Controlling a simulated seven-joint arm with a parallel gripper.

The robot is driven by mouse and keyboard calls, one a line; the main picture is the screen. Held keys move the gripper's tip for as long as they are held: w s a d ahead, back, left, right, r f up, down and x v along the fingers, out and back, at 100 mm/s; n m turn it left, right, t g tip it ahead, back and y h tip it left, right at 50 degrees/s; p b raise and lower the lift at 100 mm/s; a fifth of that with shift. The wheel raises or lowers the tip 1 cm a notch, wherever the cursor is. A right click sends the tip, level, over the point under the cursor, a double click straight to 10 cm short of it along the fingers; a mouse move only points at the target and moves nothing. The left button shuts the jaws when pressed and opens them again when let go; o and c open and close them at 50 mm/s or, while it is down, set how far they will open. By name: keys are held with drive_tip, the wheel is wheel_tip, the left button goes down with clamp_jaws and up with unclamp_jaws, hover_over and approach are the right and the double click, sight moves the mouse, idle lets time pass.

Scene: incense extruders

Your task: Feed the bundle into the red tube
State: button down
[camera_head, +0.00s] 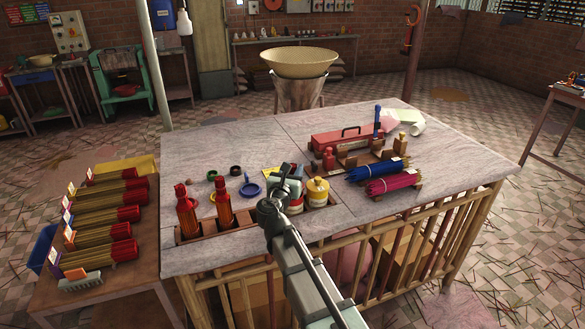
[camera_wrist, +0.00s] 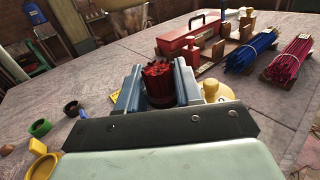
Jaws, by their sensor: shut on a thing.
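My gripper (camera_head: 287,188) is shut on a bundle of dark red-tipped sticks (camera_wrist: 158,72), above the near edge of the table. In the wrist view the bundle stands between the two blue-grey fingers, its red ends facing up. A dark red-brown band shows around its lower part; I cannot tell whether this is a tube or the bundle itself. The bundle's lower end is hidden by my gripper in both views.
Blue (camera_head: 376,168) and magenta (camera_head: 392,182) bundles lie to the right, before a red toolbox (camera_head: 342,140). Green (camera_head: 212,175), black (camera_head: 235,171) and blue (camera_head: 251,190) rings lie left of my gripper. Several red-ended bundles (camera_head: 105,216) lie on the left side table. The back left tabletop is clear.

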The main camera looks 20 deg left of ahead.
drive_tip(key=shift+f, duration=1.95)
drive_tip(key=c, duration=0.7)
unclamp_jaws()
drive_tip(key=shift+o, duration=0.2)
drive_tip(key=shift+r, duration=4)
